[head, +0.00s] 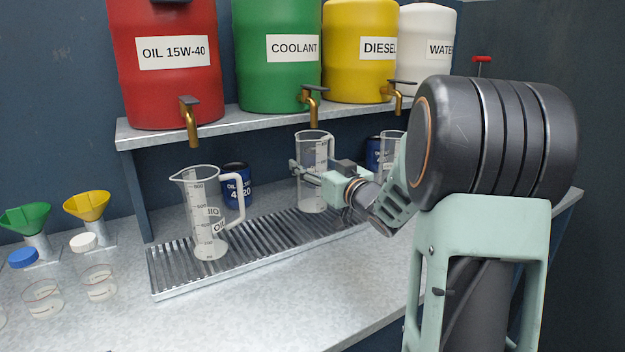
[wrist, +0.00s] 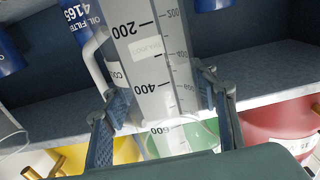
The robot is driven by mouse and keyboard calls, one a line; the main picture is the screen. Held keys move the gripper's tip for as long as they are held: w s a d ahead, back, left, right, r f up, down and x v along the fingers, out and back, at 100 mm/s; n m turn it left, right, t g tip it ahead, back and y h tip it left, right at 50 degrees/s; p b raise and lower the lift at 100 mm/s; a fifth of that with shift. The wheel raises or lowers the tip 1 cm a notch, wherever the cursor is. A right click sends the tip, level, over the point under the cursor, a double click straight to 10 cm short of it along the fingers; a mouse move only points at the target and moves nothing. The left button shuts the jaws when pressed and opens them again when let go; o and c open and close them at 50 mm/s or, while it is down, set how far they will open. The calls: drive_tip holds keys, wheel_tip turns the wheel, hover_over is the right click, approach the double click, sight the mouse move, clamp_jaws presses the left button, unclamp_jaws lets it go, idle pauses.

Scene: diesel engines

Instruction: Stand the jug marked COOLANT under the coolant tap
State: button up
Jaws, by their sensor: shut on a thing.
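A clear measuring jug (head: 314,148) is in my gripper (head: 312,173), upright and below the brass coolant tap (head: 312,103) of the green COOLANT drum (head: 277,75). Its base appears to be at the slatted drip grate (head: 255,248); I cannot tell whether it touches. In the wrist view the jug (wrist: 150,60) fills the middle, between the two fingers of my gripper (wrist: 165,108). Its side label is partly hidden and shows "COO". A second clear jug, marked OIL (head: 207,225), stands on the grate below and in front of the oil tap (head: 189,120).
A third clear jug (head: 392,146) stands at the right, partly hidden by my arm. Blue oil filter cans (head: 236,184) stand behind the grate. Red, yellow and white drums line the shelf (head: 225,123) above. Funnels (head: 87,205) and small beakers (head: 100,283) are at the left.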

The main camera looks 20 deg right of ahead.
wheel_tip(320, 180, down, 3)
drive_tip(key=shift+f+b, duration=0.2)
drive_tip(key=shift+b, duration=0.15)
drive_tip(key=shift+s, duration=0.1)
drive_tip(key=shift+f, duration=0.1)
drive_tip(key=o, duration=1.2)
drive_tip(key=shift+f, duration=0.1)
drive_tip(key=shift+r, duration=0.2)
drive_tip(key=shift+s+d, duration=0.15)
drive_tip(key=shift+s, duration=0.1)
drive_tip(key=s, duration=0.3)
drive_tip(key=s+d+p, duration=0.1)
drive_tip(key=s, duration=0.3)
drive_tip(key=s+d, duration=0.1)
drive_tip(key=s, duration=0.3)
drive_tip(key=shift+s, duration=0.15)
